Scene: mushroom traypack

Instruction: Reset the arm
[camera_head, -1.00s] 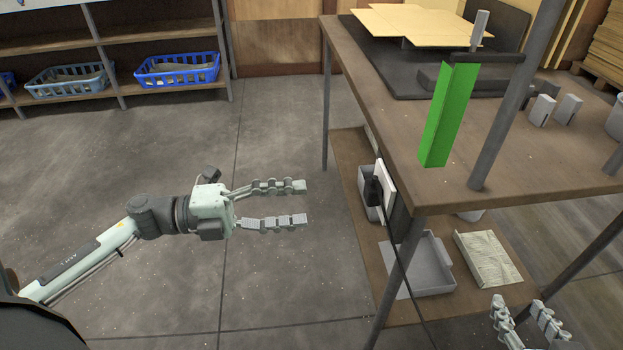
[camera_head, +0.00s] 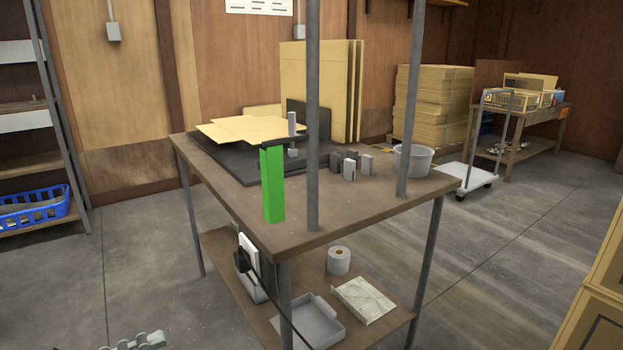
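My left gripper (camera_head: 140,342) shows only as a bit of its pale segmented fingers at the bottom edge, left of the worktable (camera_head: 345,218). The rest of it is cut off by the frame, so its opening cannot be told. It is apart from the table, over the floor. My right gripper is out of view.
The table carries a green upright piece (camera_head: 272,185), flat cardboard (camera_head: 250,130), small grey blocks (camera_head: 350,167) and a grey bucket (camera_head: 413,161). Its posts rise at the front and right. A lower shelf holds a grey tray (camera_head: 312,325) and a roll (camera_head: 339,261).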

